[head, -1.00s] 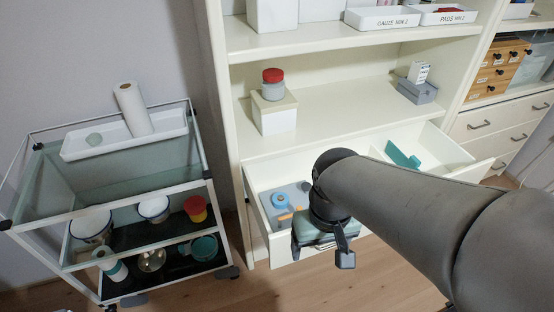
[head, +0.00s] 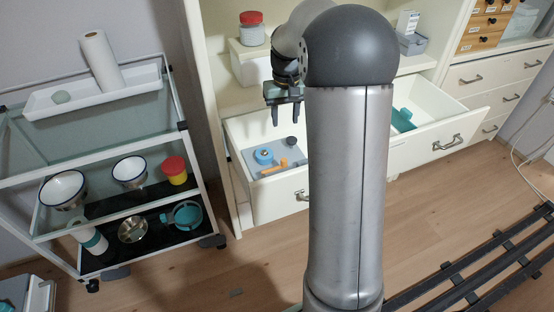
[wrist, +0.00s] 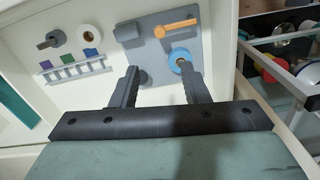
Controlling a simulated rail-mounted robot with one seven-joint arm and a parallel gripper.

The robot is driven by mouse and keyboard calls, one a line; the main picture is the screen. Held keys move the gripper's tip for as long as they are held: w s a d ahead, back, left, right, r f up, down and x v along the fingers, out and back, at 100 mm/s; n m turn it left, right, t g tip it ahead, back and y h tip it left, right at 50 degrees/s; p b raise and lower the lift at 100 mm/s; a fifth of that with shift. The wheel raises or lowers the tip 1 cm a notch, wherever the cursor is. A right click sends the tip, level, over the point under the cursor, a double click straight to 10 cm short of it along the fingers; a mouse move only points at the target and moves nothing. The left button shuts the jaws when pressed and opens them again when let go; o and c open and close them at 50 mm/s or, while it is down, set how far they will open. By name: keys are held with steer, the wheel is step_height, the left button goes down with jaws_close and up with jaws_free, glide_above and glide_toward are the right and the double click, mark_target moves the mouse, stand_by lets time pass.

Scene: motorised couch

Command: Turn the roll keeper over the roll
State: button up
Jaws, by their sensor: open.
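A blue roll (head: 264,157) sits on a grey board (head: 262,172) in the open left drawer; the roll also shows in the wrist view (wrist: 180,59). An orange bar, seemingly the roll keeper (head: 282,166), lies on the board beside the roll and not over it; in the wrist view the keeper (wrist: 178,28) points away from the roll. My gripper (head: 284,116) hangs above the drawer, open and empty, fingers down.
The board also carries a grey block (wrist: 128,32). A rack (wrist: 75,70) with coloured pieces is beside it in the wrist view. The drawer front (head: 282,197) and shelf edge bound the space. A trolley (head: 110,200) with bowls stands at left.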

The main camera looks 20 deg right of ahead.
mark_target(284, 159)
step_height(284, 159, down, 16)
steer(key=shift+f+b, duration=0.15)
steer(key=shift+b, duration=0.9)
steer(key=shift+a, duration=0.1)
jaws_close()
